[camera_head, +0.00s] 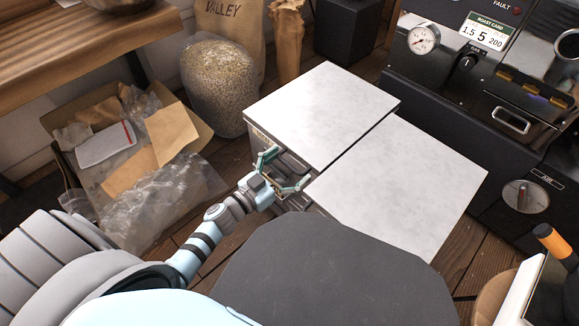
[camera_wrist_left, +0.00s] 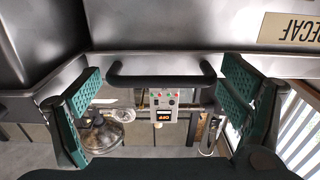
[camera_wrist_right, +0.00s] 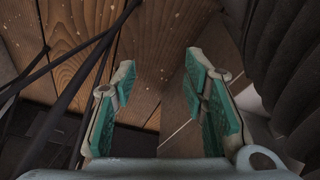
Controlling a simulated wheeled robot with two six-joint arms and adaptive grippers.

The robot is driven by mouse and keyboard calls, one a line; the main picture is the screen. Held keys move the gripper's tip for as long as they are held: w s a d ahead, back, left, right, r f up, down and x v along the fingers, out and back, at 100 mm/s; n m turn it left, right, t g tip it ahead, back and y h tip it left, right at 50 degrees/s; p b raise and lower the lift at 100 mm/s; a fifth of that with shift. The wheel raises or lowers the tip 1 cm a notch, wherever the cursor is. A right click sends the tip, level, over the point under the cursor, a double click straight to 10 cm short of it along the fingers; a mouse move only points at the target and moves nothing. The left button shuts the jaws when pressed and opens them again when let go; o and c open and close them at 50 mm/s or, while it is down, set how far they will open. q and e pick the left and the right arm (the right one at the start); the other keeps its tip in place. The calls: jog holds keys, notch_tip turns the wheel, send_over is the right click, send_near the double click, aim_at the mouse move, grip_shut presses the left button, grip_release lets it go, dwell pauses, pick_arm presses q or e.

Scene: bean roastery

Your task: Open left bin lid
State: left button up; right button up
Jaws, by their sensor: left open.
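The left bin has a pale, flat lid (camera_head: 322,105) that lies closed on its metal body. My left gripper (camera_head: 283,172) is open at the bin's front face. In the left wrist view the dark bar handle (camera_wrist_left: 160,78) lies between the two spread green-padded fingers, with visible gaps at both ends; I see no grip on it. A label reading DECAF (camera_wrist_left: 290,29) shows on the metal front, upside down. The right bin's lid (camera_head: 405,188) is also flat and closed. My right gripper (camera_wrist_right: 155,88) is open and empty above wooden floor; it is not in the head view.
A black roaster (camera_head: 490,110) stands at the right. A bag of beans (camera_head: 222,88) and a cardboard box (camera_head: 60,122) with paper and plastic wrap stand at the left. A wooden table (camera_head: 75,42) is at the upper left. Dark cables (camera_wrist_right: 75,60) hang near my right gripper.

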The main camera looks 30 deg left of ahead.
pick_arm(q)
jog(key=shift+w, duration=0.1)
jog(key=c, duration=1.4)
jog(key=shift+r, duration=0.1)
jog(key=shift+c, duration=0.2)
